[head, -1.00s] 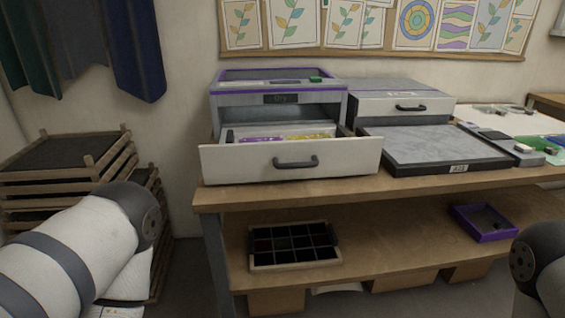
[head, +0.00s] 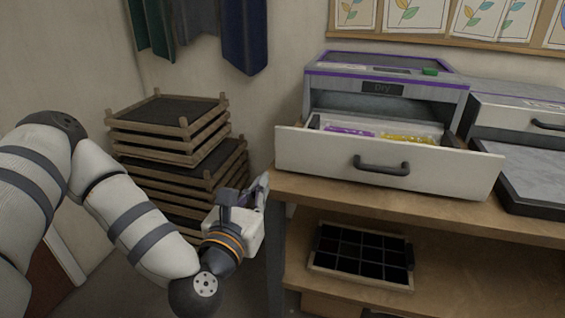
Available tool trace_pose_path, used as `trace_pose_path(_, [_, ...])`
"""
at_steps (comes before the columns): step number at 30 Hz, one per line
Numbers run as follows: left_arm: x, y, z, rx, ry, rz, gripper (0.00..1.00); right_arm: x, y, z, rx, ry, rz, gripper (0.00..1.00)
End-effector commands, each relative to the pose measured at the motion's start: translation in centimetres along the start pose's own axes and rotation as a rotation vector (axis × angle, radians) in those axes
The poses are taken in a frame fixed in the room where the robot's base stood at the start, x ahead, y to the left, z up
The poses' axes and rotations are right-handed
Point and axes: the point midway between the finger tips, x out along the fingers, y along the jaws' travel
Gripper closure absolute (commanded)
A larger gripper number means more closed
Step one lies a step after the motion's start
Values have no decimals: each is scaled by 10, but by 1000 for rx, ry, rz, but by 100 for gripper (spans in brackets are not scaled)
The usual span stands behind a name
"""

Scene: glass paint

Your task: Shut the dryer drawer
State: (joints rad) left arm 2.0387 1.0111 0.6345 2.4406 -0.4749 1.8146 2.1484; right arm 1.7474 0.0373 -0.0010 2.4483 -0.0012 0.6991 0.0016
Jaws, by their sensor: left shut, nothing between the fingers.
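The dryer (head: 388,85) is a grey box with purple trim and a "Dry" label, standing on the wooden bench. Its drawer (head: 320,151) is pulled out toward me, with a white front and a dark handle (head: 381,165). Purple and yellow items (head: 400,139) lie inside the drawer. My left gripper (head: 262,186) is shut and empty, left of the bench's front corner and below the drawer's left end, apart from it. My right gripper is not in view.
Stacked wooden racks (head: 165,122) stand left of the bench. A second grey unit (head: 520,112) and a flat grey slab (head: 545,180) sit right of the dryer. A dark compartment tray (head: 360,256) rests on the lower shelf. The bench edge (head: 330,195) lies near my left gripper.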

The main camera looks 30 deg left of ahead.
Motion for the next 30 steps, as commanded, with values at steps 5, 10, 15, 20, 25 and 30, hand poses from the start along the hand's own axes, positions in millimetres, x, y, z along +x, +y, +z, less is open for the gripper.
trace_pose_path(5, [40, -1, 1, 5, -4, -1, 100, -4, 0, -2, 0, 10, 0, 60])
trace_pose_path(10, [76, -1, 0, 5, -1, -1, 100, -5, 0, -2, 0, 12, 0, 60])
trace_pose_path(15, [102, -1, -1, 6, 1, -2, 100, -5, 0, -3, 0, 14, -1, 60])
trace_pose_path(20, [113, -1, -1, 6, 3, -4, 100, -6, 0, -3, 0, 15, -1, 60])
trace_pose_path(25, [114, -1, -2, 6, 5, -4, 100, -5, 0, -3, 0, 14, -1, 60])
trace_pose_path(30, [114, -1, -2, 6, 5, -4, 100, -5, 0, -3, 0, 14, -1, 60])
